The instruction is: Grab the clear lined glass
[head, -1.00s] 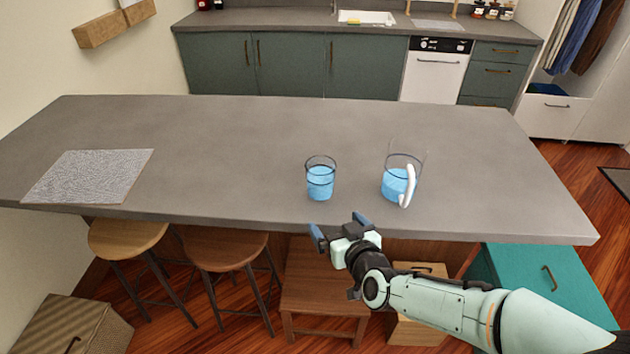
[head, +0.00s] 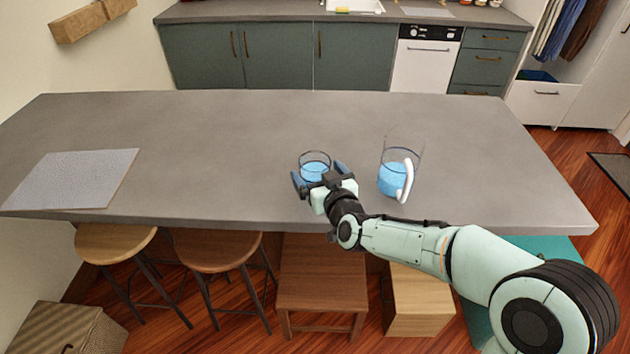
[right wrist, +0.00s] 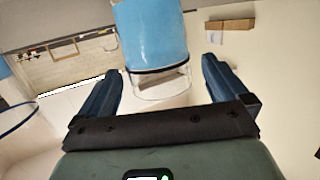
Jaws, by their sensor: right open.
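The clear lined glass (head: 315,161), with dark rings and blue contents, stands on the grey counter near its front edge. In the right wrist view the glass (right wrist: 152,35) shows between and beyond the two blue fingers, with its dark rim line and clear upper part nearest. My right gripper (head: 319,179) is open at the near side of the glass, one finger toward each side of it. In the right wrist view the open fingers (right wrist: 158,82) have gaps on both sides of the glass. The gripper hides the glass's lower part in the head view. My left gripper is not in view.
A clear pitcher (head: 390,178) with blue contents and a white handle stands just right of the glass. A grey mat (head: 70,178) lies at the counter's left (head: 220,130). Stools (head: 215,250) stand below the front edge. The counter behind the glass is clear.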

